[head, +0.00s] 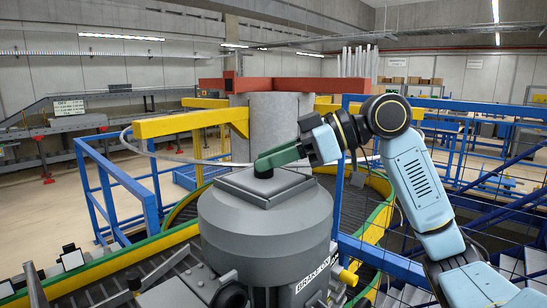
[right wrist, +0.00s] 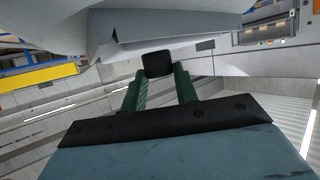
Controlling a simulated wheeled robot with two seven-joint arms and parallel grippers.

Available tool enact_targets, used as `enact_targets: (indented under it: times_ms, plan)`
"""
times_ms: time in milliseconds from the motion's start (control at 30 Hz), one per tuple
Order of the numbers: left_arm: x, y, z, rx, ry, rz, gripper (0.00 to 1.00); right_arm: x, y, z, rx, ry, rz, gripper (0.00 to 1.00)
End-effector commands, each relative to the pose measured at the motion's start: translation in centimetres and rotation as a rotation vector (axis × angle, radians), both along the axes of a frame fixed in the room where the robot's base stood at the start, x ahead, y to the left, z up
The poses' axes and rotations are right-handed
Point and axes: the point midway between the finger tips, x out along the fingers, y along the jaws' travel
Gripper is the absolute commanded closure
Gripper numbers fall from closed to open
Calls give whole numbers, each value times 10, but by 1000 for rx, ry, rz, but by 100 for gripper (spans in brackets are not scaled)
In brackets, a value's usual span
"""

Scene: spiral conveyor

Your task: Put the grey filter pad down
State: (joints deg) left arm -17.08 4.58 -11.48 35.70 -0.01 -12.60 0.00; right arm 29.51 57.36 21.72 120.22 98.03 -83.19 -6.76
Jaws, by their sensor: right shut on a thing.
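The grey filter pad (head: 292,187) is a square, dark-edged plate with a black knob (head: 263,169) on top. It appears level over the top of the large grey motor housing (head: 265,225); I cannot tell whether it rests there or hangs just above. My right gripper (head: 268,163) is shut on the knob, coming in from the right. In the right wrist view the black knob (right wrist: 158,63) sits between the green fingertips. A pale grey surface fills the top of that view. My left gripper is not in view.
A blue railing (head: 118,180) and yellow beam (head: 180,123) stand behind left. A conveyor with green and yellow edges (head: 375,222) curves around the housing. A grey column (head: 272,120) rises behind. Dark wire mesh (head: 500,190) lies at right.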

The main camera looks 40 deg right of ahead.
Motion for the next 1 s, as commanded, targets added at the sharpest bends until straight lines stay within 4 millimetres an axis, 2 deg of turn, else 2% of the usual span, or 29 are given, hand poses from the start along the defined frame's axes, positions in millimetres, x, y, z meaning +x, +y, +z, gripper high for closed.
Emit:
enact_targets:
  times_ms: [33,67,200,600,1000]
  plan:
    - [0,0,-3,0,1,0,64,0,0,-3,0,0,0,93]
    - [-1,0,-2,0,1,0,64,0,0,-2,-1,1,0,67]
    - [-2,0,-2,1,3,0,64,0,0,-2,0,0,0,49]
    - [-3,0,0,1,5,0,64,-2,-3,3,-1,-1,-2,49]
    - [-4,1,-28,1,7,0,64,-56,-55,32,0,-2,-3,49]
